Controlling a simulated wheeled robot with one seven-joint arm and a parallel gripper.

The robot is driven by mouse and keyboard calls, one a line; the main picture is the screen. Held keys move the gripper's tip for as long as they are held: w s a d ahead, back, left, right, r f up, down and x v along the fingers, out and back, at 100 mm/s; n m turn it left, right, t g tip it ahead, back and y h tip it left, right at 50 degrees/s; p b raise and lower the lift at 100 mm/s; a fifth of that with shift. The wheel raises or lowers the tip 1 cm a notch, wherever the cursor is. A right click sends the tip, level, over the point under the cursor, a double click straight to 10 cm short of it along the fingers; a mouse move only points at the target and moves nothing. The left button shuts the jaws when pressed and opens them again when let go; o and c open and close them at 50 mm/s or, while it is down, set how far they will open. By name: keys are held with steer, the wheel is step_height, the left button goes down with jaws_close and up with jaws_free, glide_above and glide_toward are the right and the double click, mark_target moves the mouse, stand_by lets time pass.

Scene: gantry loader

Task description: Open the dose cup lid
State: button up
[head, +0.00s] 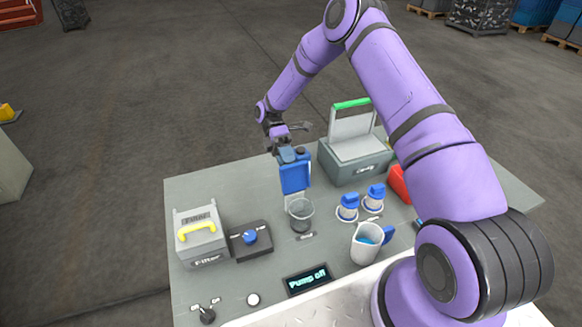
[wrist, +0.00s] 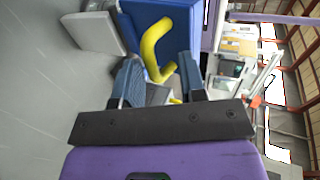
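The dose cup seems to be the dark, see-through cup (head: 301,219) at the middle of the bench in the head view. A blue lid panel (head: 294,176) stands upright at its back edge, swung up off the cup mouth. In the wrist view a blue panel (wrist: 185,22), seemingly this lid, carries a bent yellow handle (wrist: 150,45). My gripper (head: 291,153) is at the top of the lid. In the wrist view my gripper's fingers (wrist: 157,65) are spread apart, with the handle between and just beyond their tips. I cannot tell whether they touch it.
Left are a filter box (head: 203,240) with a yellow handle and a blue knob (head: 250,237). Right are blue-topped jars (head: 348,207), a pitcher (head: 367,246) and a grey bin (head: 352,170) with its green-handled lid raised. A pump display (head: 307,280) lies in front.

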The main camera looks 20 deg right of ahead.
mark_target(291, 169)
steer(key=shift+s+r, duration=0.2)
steer(key=shift+s, duration=1.75)
steer(key=shift+c, duration=0.5)
